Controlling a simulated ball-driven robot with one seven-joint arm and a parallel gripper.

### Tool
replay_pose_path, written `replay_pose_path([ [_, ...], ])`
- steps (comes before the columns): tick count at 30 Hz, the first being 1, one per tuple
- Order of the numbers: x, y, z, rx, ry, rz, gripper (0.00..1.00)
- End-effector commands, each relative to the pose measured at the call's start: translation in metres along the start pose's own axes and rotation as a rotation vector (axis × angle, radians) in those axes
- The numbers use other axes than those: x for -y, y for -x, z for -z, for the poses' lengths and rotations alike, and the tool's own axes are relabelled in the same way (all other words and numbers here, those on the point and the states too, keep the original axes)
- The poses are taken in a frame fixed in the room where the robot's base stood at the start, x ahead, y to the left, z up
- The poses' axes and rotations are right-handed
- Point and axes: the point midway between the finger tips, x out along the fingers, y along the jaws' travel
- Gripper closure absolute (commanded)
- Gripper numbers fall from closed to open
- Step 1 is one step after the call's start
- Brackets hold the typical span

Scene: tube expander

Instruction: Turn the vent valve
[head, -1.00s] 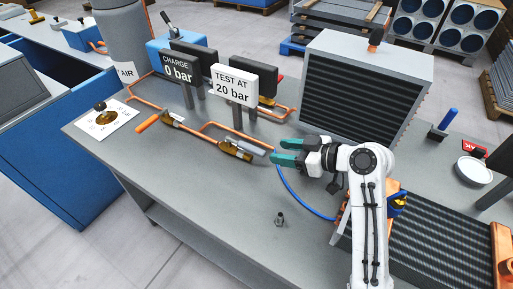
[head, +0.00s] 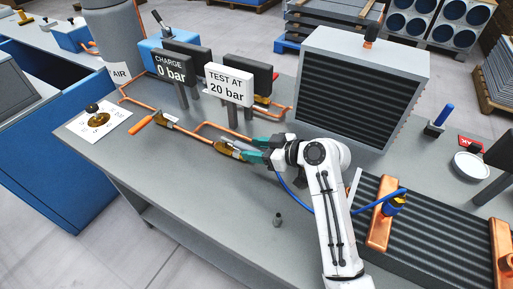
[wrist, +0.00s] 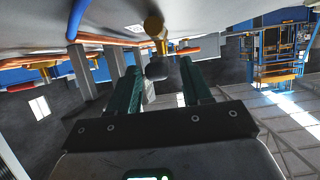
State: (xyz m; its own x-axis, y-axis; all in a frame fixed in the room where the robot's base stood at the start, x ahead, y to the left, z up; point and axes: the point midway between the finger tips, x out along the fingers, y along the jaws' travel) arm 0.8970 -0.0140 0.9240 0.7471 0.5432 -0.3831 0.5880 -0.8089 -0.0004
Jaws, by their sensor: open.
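A brass valve (head: 224,148) with a grey lever sits on the copper line at the middle of the bench. No label on it is readable. A second brass valve (head: 166,123) has an orange handle (head: 141,132) at its left. My gripper (head: 247,149) has teal fingers and is open, low over the bench at the grey-levered valve's right end. In the wrist view a brass fitting (wrist: 154,27) with a dark grey end stands between and just beyond the open fingers (wrist: 160,67). Contact cannot be told. The fingers partly hide the lever in the head view.
Signs read "CHARGE 0 bar" (head: 171,67) and "TEST AT 20 bar" (head: 229,84). A finned coil block (head: 362,85) stands behind my arm. A blue hose (head: 290,193) runs below my gripper. The front bench is mostly clear.

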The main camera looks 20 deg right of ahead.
Motion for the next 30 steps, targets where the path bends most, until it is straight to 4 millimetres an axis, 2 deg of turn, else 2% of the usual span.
replay_pose_path([
  [4,0.0000,0.0001,0.0000,0.000,0.000,0.000,0.53],
  [19,-0.0001,0.0005,-0.0001,0.000,0.000,0.000,1.00],
  [30,-0.0001,0.0002,0.0000,0.000,0.000,-0.002,1.00],
])
